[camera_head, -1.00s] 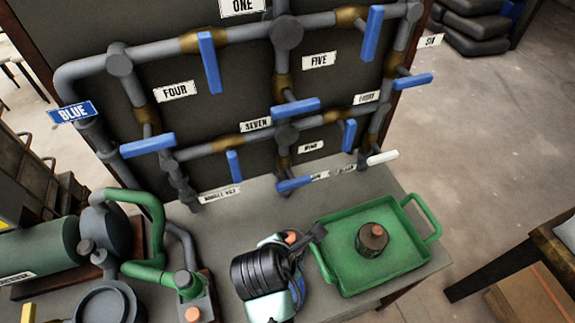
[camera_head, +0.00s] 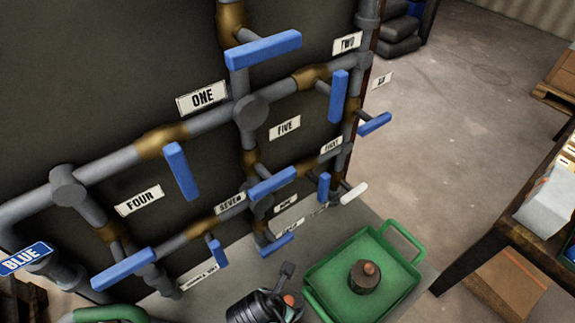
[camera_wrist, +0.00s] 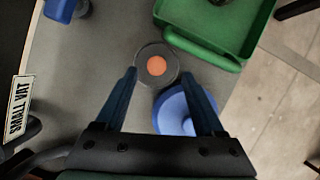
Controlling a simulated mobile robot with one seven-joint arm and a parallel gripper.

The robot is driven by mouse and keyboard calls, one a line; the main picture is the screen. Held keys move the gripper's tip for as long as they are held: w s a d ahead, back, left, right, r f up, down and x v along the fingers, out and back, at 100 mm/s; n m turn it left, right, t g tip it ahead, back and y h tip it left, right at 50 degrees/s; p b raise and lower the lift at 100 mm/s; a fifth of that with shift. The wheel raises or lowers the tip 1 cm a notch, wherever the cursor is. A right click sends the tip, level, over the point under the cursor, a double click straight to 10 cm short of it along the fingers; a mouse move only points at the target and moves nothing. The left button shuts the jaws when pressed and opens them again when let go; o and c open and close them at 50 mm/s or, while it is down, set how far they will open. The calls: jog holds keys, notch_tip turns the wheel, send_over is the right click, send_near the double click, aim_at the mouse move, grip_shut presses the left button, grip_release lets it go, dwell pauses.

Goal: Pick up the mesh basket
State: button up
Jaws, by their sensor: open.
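I cannot make out a mesh basket for certain in either view. My gripper (camera_wrist: 159,73) is open in the wrist view, its two dark fingers pointing away from the camera. A round dark grey piece with an orange centre (camera_wrist: 143,78) shows between the fingertips; whether it touches them I cannot tell. A blue round thing (camera_wrist: 172,113) lies beside it, partly behind the right finger. In the head view my dark wrist hides part of the bench, and an orange spot shows beside it.
A green tray (camera_head: 322,275) with handles holds a dark cylinder with an orange top (camera_head: 364,277); the tray also shows in the wrist view (camera_wrist: 215,22). Grey pipes with blue levers (camera_head: 262,50) rise behind the grey bench (camera_head: 222,287). A table with boxes stands at right.

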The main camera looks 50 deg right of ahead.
aim_at(288, 302)
jog(key=shift+w+x, duration=0.1)
jog(key=shift+x, duration=1.4)
jog(key=shift+w+x, duration=0.15)
jog(key=shift+x, duration=1.3)
jog(key=shift+a, duration=0.1)
jog(key=shift+c, duration=0.3)
grip_shut()
